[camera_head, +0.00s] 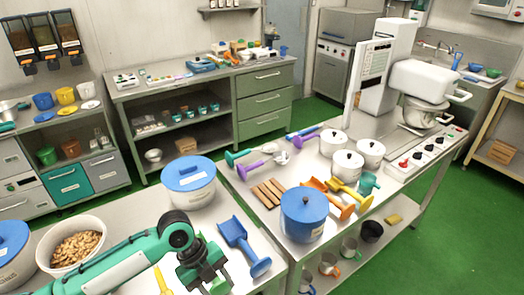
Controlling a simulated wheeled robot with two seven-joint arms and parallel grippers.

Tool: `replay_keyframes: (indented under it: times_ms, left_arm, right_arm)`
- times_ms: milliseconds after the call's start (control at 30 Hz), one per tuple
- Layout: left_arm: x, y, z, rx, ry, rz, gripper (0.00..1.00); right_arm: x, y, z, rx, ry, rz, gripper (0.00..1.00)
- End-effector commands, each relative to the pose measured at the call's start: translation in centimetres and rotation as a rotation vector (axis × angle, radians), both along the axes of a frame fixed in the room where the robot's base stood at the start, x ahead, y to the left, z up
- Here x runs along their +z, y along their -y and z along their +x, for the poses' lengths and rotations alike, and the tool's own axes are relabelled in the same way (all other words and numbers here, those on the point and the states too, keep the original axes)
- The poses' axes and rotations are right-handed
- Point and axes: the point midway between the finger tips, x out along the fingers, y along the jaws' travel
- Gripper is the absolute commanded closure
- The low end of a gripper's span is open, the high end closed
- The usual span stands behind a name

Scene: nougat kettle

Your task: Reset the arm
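My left arm, green and dark grey, comes in from the lower left. My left gripper (204,277) points down at the bottom of the view, above the near steel table (128,222). Its fingertips are small and close to the picture's lower edge, so I cannot tell whether it is open or shut. I see nothing clearly held in it. A blue scoop (243,246) lies just to its right, and a white pot with a blue lid (189,183) stands behind it. My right gripper is not in view.
A bowl of nuts (77,246) stands at left beside another blue-lidded pot (12,245). On the right table are a blue kettle (304,215), white lidded pots (347,166), a wooden trivet (268,193), coloured scoops (327,196) and a large white mixer (420,82).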

Motion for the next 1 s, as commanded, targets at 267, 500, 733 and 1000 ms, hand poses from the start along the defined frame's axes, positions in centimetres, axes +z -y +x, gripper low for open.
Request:
replay_keyframes:
  times_ms: [267, 500, 733, 1000]
  left_arm:
    - [-1.1, 2.0, -1.9, 0.166, -0.011, -0.012, 0.56]
    - [-2.2, 3.6, -4.1, 0.482, -0.049, -0.038, 0.56]
    - [-3.0, 2.7, -6.2, 0.934, -0.122, -0.059, 0.56]
    - [-4.5, -2.3, -9.5, 1.533, -0.222, -0.037, 0.56]
  right_arm:
    - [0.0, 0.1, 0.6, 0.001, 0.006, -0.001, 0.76]
    - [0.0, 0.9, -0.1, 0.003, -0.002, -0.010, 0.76]
    - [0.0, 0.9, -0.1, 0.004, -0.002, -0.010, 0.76]
    - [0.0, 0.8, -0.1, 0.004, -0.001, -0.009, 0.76]
